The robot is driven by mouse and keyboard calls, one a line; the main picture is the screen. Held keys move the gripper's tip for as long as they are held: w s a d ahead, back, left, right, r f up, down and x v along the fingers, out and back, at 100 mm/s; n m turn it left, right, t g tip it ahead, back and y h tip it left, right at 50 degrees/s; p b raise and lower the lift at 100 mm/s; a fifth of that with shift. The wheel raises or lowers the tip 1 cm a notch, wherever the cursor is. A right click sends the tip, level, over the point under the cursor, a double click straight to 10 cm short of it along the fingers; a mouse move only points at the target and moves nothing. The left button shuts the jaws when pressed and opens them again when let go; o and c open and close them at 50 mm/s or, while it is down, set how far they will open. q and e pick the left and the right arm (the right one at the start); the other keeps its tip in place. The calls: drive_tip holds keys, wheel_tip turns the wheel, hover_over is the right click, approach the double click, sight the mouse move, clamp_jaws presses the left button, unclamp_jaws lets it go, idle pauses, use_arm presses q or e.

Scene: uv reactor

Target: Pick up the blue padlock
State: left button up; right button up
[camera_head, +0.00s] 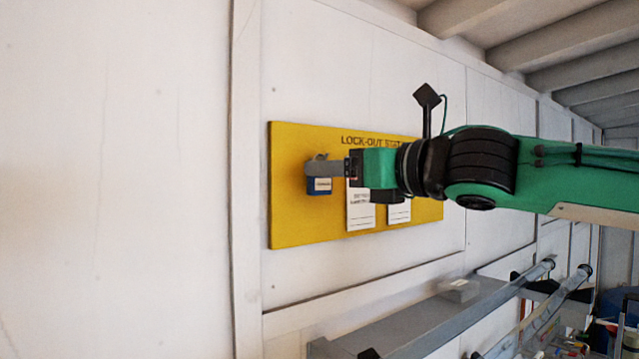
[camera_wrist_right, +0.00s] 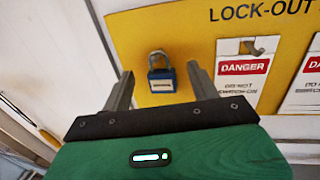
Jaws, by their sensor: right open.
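The blue padlock (camera_head: 319,187) hangs on the yellow lock-out board (camera_head: 290,225) on the white wall, near the board's left side. In the right wrist view the padlock (camera_wrist_right: 162,80) has a blue body with a pale label and a grey shackle. My right gripper (camera_head: 318,168) is at the padlock in the head view and hides its upper part. In the right wrist view my right gripper (camera_wrist_right: 160,82) is open, with one finger to each side of the padlock. Gaps show between both fingers and the padlock. My left gripper is not in view.
White danger tags (camera_wrist_right: 242,80) hang on the board to the right of the padlock. A grey ledge (camera_head: 400,325) with pipes runs along the wall below the board. The wall left of the board is bare.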

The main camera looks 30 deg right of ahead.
drive_tip(key=shift+x, duration=1.05)
drive_tip(key=c, duration=1.1)
drive_tip(key=shift+r, duration=0.15)
